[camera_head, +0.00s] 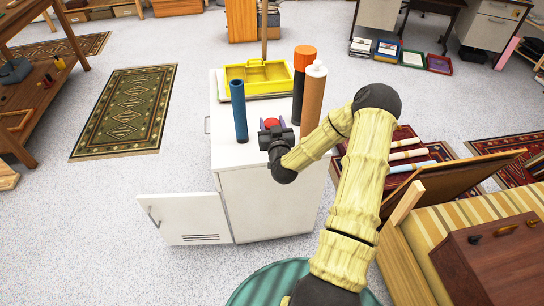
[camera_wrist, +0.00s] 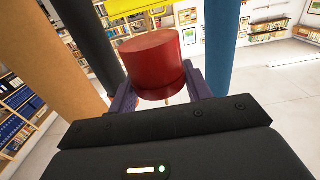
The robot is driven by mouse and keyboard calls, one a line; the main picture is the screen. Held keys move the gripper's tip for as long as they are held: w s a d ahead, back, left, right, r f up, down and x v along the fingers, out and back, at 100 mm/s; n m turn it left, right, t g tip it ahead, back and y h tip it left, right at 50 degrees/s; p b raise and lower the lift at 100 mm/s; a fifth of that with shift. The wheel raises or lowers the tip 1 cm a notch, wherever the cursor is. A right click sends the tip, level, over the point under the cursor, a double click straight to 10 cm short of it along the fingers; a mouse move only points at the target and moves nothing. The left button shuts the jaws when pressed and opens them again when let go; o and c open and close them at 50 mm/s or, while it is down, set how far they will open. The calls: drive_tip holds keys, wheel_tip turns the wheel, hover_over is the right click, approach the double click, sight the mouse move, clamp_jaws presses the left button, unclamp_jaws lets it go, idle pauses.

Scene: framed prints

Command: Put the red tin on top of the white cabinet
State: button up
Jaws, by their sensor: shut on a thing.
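The white cabinet (camera_head: 226,161) stands in the middle of the head view, its front door (camera_head: 185,217) swung open to the left. My gripper (camera_head: 272,127) is over the near part of its top in that view, shut on the red tin (camera_head: 271,122). I cannot tell whether the tin touches the cabinet top. My wrist and forearm hide the cabinet's near right part.
On the cabinet top stand a blue tube (camera_head: 239,110), a yellow tub (camera_head: 257,77), a dark bottle with an orange cap (camera_head: 299,92) and a brown tube with a white cap (camera_head: 313,98), close around my gripper. A striped bench (camera_head: 432,232) stands at right.

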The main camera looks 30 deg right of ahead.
drive_tip(key=shift+f+b, duration=0.4)
drive_tip(key=shift+f, duration=2.75)
drive_tip(key=shift+f, duration=1.85)
drive_tip(key=shift+b, duration=0.3)
drive_tip(key=shift+f, duration=0.15)
drive_tip(key=o, duration=1.1)
drive_tip(key=shift+c, duration=0.2)
